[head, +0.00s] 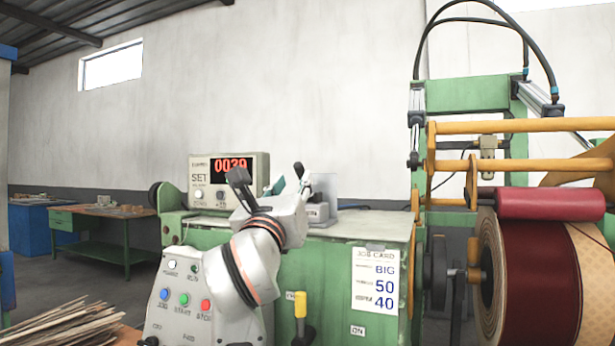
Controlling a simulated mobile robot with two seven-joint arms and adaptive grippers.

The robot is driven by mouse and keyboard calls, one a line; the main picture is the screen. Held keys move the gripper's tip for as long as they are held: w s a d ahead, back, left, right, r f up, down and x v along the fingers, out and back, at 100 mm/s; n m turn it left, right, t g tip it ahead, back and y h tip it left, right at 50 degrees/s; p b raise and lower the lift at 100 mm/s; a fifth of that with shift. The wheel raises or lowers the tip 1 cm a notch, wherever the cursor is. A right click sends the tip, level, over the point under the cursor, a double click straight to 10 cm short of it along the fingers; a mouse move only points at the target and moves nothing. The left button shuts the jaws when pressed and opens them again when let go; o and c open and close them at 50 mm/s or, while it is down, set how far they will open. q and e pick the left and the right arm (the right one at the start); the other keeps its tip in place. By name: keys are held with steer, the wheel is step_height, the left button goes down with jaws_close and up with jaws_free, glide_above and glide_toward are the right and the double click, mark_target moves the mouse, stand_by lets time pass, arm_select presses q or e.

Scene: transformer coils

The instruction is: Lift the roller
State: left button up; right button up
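The red roller (550,203) is at the right in the head view, lying level along the top of a large wound coil (540,265) with dark red and tan bands. It appears to rest on the coil. Yellow arms of the machine frame (525,165) run just above and behind it. My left gripper (268,180) is up in front of the green machine, well to the left of the roller, its two dark fingers spread apart with nothing seen between them. My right gripper is not in view.
A control panel (185,298) with coloured buttons and a yellow-topped lever (300,305) stand low in front. A job card (376,282) hangs on the green cabinet. Black hoses arch above the frame.

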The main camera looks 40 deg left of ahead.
mark_target(298, 172)
arm_select(q)
steer(key=b+x, duration=0.1)
steer(key=x, duration=0.6)
steer(key=shift+w+a+r, duration=0.1)
steer(key=shift+w, duration=0.05)
jaws_close()
